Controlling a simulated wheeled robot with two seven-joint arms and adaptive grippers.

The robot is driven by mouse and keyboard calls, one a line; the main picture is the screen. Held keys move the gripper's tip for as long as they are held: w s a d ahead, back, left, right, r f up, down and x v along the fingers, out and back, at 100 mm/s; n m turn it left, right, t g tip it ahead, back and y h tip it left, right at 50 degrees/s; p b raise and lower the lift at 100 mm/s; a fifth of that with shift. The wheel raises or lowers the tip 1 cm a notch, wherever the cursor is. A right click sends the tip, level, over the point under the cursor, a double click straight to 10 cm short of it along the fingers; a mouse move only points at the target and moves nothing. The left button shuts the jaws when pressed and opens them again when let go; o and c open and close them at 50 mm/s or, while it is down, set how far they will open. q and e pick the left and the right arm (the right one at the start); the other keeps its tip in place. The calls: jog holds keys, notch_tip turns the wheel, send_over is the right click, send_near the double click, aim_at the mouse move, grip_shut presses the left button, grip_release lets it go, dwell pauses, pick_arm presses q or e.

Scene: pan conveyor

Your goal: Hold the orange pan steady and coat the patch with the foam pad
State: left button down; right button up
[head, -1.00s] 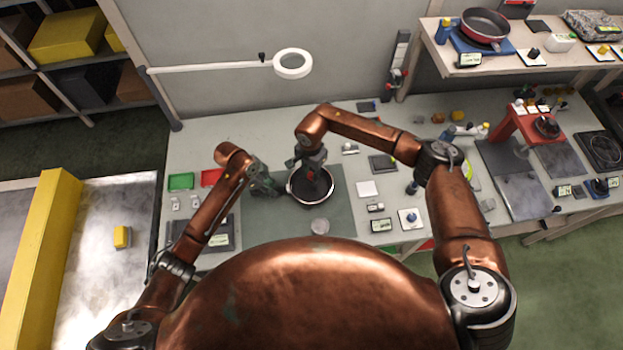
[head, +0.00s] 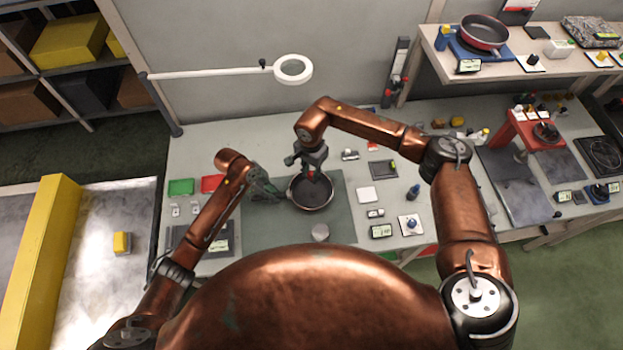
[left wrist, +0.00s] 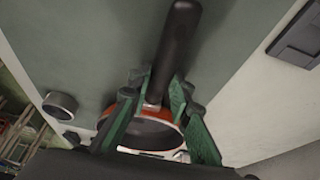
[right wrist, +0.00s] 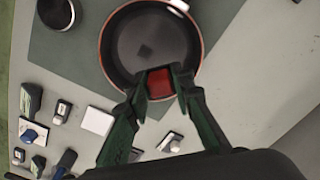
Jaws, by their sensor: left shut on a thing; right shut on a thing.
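The orange pan (head: 311,204) sits on the dark green mat, with its dark inside up. Its black handle (left wrist: 178,45) lies between the fingers of my left gripper (left wrist: 153,82), which is shut on it. My right gripper (right wrist: 160,68) is over the pan's near edge in the right wrist view and is shut on the red foam pad (right wrist: 159,80). A small darker square patch (right wrist: 145,51) shows on the pan floor, just beyond the pad. Whether the pad touches the pan floor, I cannot tell.
A grey round puck (head: 320,232) stands on the mat in front of the pan. A white square (head: 368,195) and small labelled items lie to the right. Green (head: 181,187) and red (head: 212,183) trays are to the left. A ring lamp (head: 293,69) hangs behind.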

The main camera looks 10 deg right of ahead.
pick_arm(q)
jog(key=c, duration=1.7)
grip_release()
jog(key=shift+r, duration=0.1)
jog(key=v, duration=1.1)
jog(key=shift+a+r, duration=0.25)
jog(key=shift+r, duration=0.1)
